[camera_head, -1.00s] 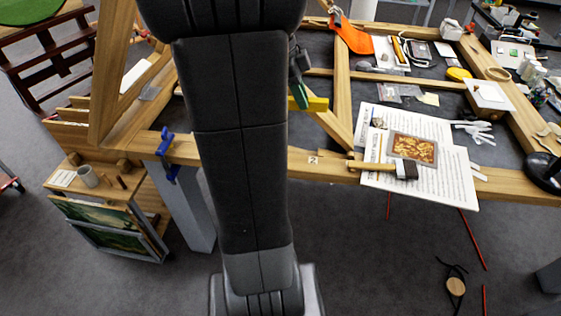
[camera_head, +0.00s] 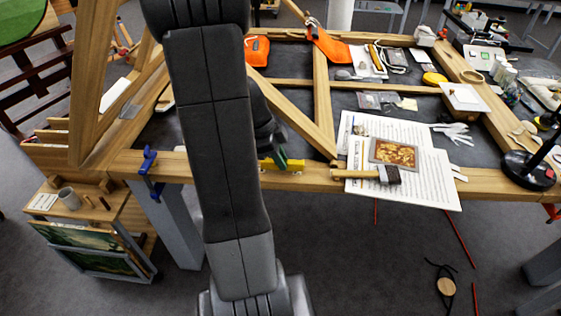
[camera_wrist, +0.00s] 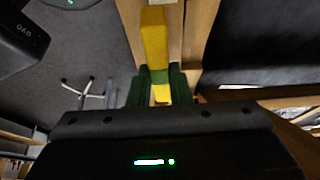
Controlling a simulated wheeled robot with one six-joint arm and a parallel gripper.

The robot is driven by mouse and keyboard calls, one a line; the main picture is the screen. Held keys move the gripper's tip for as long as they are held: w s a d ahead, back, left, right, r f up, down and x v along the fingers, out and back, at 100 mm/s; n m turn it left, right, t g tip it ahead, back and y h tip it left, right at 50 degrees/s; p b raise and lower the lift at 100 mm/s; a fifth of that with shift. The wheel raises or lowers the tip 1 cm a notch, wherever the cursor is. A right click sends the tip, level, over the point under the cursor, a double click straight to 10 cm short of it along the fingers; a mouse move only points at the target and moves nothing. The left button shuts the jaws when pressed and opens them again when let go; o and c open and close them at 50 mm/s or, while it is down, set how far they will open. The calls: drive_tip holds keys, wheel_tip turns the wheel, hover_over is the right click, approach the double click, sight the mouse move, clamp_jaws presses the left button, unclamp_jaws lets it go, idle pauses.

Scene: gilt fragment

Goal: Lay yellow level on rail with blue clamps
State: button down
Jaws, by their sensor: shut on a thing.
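The yellow level (camera_head: 294,165) is in my gripper (camera_head: 280,158), at the front wooden rail (camera_head: 222,174). It lies roughly along the rail, its left part hidden by my arm. In the wrist view, the green fingers of my gripper (camera_wrist: 160,88) are shut on the level (camera_wrist: 154,38), which extends away over or beside the wood of the rail (camera_wrist: 200,30). I cannot tell whether it touches the rail. A blue clamp (camera_head: 148,161) grips the rail left of my arm; no other blue clamp shows clearly.
Right of the level, a brush (camera_head: 377,175), printed sheets (camera_head: 425,178) and a gilt panel (camera_head: 394,153) lie on the front edge. A diagonal wooden brace (camera_head: 290,112) rises behind the level. A black lamp base (camera_head: 527,170) stands at right.

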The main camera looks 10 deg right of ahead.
drive_tip(key=shift+f, duration=0.8)
drive_tip(key=shift+f, duration=0.15)
drive_tip(key=c, duration=1.3)
unclamp_jaws()
drive_tip(key=shift+c, duration=0.2)
drive_tip(key=v, duration=1.2)
drive_tip(key=shift+r, duration=0.2)
drive_tip(key=shift+f, duration=0.15)
